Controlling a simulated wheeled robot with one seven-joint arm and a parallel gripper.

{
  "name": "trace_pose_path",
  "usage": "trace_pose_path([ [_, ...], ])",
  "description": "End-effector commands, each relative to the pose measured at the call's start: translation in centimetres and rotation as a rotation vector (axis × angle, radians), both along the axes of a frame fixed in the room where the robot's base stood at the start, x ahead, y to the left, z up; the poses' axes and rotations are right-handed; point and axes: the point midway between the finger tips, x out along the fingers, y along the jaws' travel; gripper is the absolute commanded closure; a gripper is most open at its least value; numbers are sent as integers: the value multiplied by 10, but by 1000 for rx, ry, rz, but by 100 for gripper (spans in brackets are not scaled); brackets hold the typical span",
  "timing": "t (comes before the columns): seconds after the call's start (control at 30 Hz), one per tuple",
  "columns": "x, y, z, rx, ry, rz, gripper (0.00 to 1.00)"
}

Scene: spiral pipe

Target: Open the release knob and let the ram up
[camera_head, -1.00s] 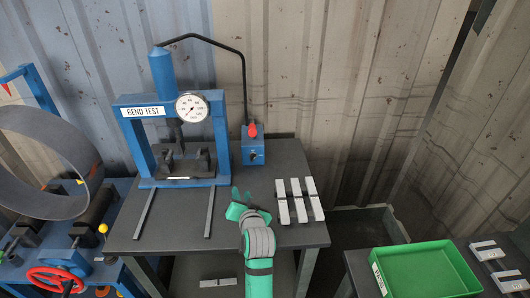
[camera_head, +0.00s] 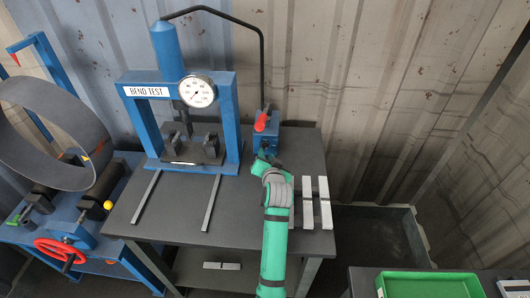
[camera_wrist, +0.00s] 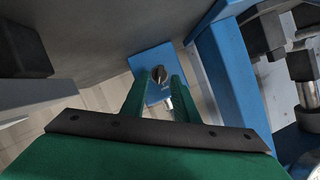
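The blue pump block (camera_head: 267,137) with a red-tipped handle (camera_head: 261,122) stands at the back right of the bench. In the wrist view, its dark round release knob (camera_wrist: 159,73) is on the blue face (camera_wrist: 150,60). My gripper (camera_wrist: 160,84) is open there, its two green fingers apart, with the knob just beyond and between the tips. I cannot tell if they touch it. In the head view my gripper (camera_head: 265,158) is right in front of the pump and hides the knob. The press ram (camera_head: 184,113) points down inside the blue frame (camera_head: 232,125), above the dark supports.
A dial gauge (camera_head: 198,92) is on the press. Pale metal strips (camera_head: 325,203) lie on the bench right of my arm, which covers some. A green tray (camera_head: 430,286) is at lower right. A bending machine with a red wheel (camera_head: 60,254) is at left.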

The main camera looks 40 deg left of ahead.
Motion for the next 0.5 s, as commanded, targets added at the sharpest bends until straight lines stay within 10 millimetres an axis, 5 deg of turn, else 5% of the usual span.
trace_pose_path([
  [0.5,22,29,-13,-1,1,8,73],
])
